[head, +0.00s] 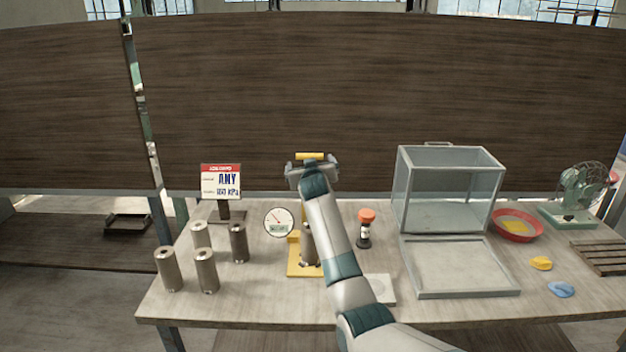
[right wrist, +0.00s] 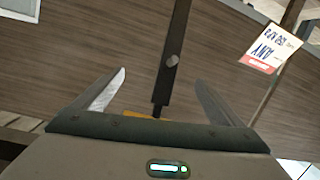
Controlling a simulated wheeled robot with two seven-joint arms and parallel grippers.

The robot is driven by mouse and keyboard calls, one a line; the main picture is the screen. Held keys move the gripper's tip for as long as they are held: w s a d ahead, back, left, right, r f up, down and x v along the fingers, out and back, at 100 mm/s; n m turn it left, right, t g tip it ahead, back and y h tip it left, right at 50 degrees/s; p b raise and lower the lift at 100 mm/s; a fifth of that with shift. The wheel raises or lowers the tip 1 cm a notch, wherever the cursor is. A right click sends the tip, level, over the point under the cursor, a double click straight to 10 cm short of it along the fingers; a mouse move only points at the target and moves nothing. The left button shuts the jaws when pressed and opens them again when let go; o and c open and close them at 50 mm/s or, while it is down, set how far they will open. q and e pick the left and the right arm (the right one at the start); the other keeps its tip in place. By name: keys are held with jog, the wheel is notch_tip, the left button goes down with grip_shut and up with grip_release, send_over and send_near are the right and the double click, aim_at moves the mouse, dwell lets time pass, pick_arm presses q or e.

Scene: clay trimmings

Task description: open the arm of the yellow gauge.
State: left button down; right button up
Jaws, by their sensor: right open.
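The yellow gauge stands on the table with its yellow base (head: 294,270) and a round white dial (head: 279,222) at its left. A metal cylinder (head: 308,245) stands at the base, partly hidden by my right arm. A yellow bar (head: 310,156) shows at the top, at my right gripper (head: 312,163). In the right wrist view, the open right gripper (right wrist: 160,88) has a dark bar (right wrist: 168,75) with a grey knob (right wrist: 172,62) between its spread fingers. A yellow edge (right wrist: 150,118) shows near the palm. I cannot tell whether anything touches. My left gripper is out of view.
Several metal cylinders (head: 205,270) and a sign (head: 221,182) stand to the left. An orange-topped object (head: 366,228) stands close right of my arm. A clear case (head: 448,190), a grey tray (head: 460,268) and a red bowl (head: 518,238) are farther right.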

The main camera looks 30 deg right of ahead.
jog(key=b+v, duration=0.4)
jog(key=v, duration=1.2)
jog(key=shift+s+a+f, duration=0.1)
